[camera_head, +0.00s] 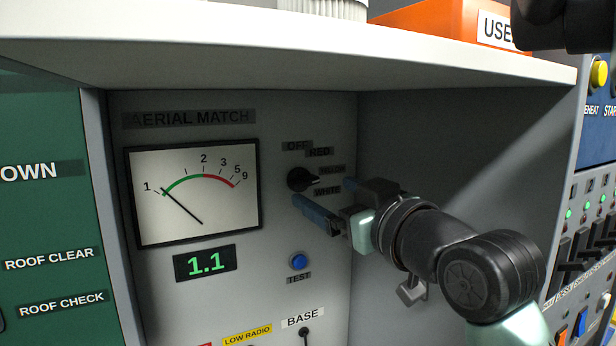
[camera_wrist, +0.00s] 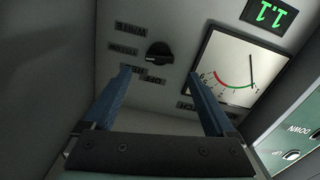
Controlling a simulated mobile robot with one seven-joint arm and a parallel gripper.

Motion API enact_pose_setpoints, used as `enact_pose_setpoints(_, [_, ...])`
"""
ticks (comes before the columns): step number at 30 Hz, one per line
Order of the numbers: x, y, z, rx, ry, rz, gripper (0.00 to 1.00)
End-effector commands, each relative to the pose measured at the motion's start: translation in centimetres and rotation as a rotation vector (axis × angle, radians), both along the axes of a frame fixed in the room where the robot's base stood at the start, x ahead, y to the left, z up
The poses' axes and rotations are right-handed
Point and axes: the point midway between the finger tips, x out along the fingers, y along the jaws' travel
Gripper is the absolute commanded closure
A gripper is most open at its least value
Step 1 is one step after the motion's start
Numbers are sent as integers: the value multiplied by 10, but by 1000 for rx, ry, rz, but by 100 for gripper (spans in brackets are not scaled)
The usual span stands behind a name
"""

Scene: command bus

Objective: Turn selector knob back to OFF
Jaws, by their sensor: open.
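The selector knob (camera_head: 300,179) is black and round with a raised grip, on the grey panel right of the meter. Its grip points right, toward the YELLOW label (camera_head: 331,169); OFF (camera_head: 297,146) is above the knob. In the wrist view the knob (camera_wrist: 160,54) shows upside down, beyond the fingertips, with its grip lying roughly level. My gripper (camera_head: 322,194) is open, its blue fingers reaching toward the panel just below and right of the knob. In the wrist view my gripper (camera_wrist: 159,75) has clear space between its fingers, and the knob appears apart from both.
An analogue meter (camera_head: 196,190) and a green 1.1 display (camera_head: 205,263) are left of the knob. A blue TEST button (camera_head: 299,262) and the BASE switch (camera_head: 305,336) are below. A white shelf (camera_head: 250,42) overhangs the recess; a side wall (camera_head: 450,150) stands right.

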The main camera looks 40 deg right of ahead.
Motion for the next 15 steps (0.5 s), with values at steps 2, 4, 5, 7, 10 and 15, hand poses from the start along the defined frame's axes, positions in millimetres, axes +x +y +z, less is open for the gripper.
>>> enact_pose_setpoints(2, [19,-3,3,0,4,2,10])
enact_pose_setpoints(4, [31,-7,3,1,2,1,10])
enact_pose_setpoints(5, [36,-8,3,0,2,1,10])
enact_pose_setpoints(7, [47,-11,2,-1,2,0,10])
enact_pose_setpoints(10, [58,-13,2,-1,1,1,10])
enact_pose_setpoints(15, [67,-16,1,0,0,0,10])
